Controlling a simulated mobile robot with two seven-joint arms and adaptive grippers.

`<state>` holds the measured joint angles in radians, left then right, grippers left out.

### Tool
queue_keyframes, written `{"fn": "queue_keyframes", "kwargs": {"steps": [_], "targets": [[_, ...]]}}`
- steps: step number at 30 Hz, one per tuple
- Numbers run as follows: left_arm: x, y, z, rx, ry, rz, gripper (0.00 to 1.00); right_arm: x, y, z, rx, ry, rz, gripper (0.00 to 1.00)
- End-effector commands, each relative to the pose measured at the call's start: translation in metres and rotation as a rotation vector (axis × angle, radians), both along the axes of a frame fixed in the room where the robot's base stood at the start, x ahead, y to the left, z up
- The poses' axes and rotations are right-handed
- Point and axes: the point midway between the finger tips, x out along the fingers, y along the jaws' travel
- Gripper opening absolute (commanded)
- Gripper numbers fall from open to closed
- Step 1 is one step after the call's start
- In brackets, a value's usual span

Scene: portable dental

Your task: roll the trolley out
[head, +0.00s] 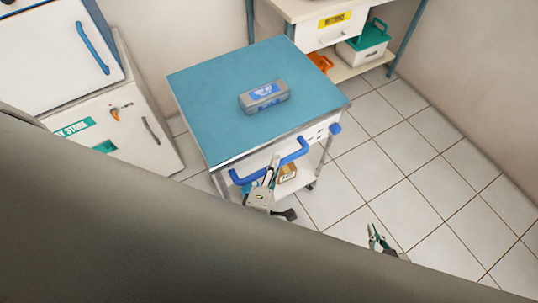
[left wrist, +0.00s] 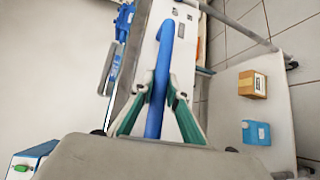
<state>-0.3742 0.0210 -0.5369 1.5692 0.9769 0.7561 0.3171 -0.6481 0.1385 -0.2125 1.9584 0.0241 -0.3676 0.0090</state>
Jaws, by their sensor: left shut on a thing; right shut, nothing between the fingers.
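The trolley (head: 205,95) has a blue-teal top and stands on the tiled floor. A blue handle bar (head: 293,156) runs along its near side, and it also shows in the left wrist view (left wrist: 155,118). My left gripper (head: 269,174) is shut on this handle; its green-and-white fingers (left wrist: 160,88) lie on either side of the bar. A grey box with a blue label (head: 264,96) lies on the trolley top. My right gripper (head: 372,230) is shut and empty over the floor, right of the trolley. My own body hides the lower left of the head view.
White cabinets (head: 110,135) stand close on the left, one with keys in its lock. A bench with a drawer (head: 330,29) stands behind. A cardboard box (left wrist: 252,84) and blue container (left wrist: 256,132) sit on the lower shelf. Tiled floor on the right is clear.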

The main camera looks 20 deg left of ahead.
Motion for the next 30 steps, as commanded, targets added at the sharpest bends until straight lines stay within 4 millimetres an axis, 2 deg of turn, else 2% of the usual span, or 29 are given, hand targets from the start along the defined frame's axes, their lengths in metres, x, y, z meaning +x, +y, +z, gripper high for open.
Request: {"fn": "queue_keyframes", "kwargs": {"steps": [6, 20, 21, 22, 30], "targets": [[-0.009, -0.01, 0.0, 0.0, 0.001, 0.0, 0.0, 0.001, 0.0, 0.003, 0.001, -0.005, 0.0, 0.0], [-0.012, -0.014, -0.001, -0.001, 0.003, -0.004, 0.0, 0.002, 0.0, 0.004, 0.001, -0.006, 0.0, 0.0], [-0.012, -0.014, -0.001, -0.001, 0.003, -0.004, 0.24, 0.002, 0.0, 0.004, 0.001, -0.006, 0.0, 0.0], [-0.012, -0.014, -0.001, -0.001, 0.003, -0.004, 0.32, 0.002, 0.0, 0.004, 0.001, -0.006, 0.0, 0.0], [-0.01, -0.012, 0.0, 0.0, 0.001, -0.001, 0.32, 0.0, -0.001, 0.001, -0.002, 0.0, 0.001, 0.0]]}}
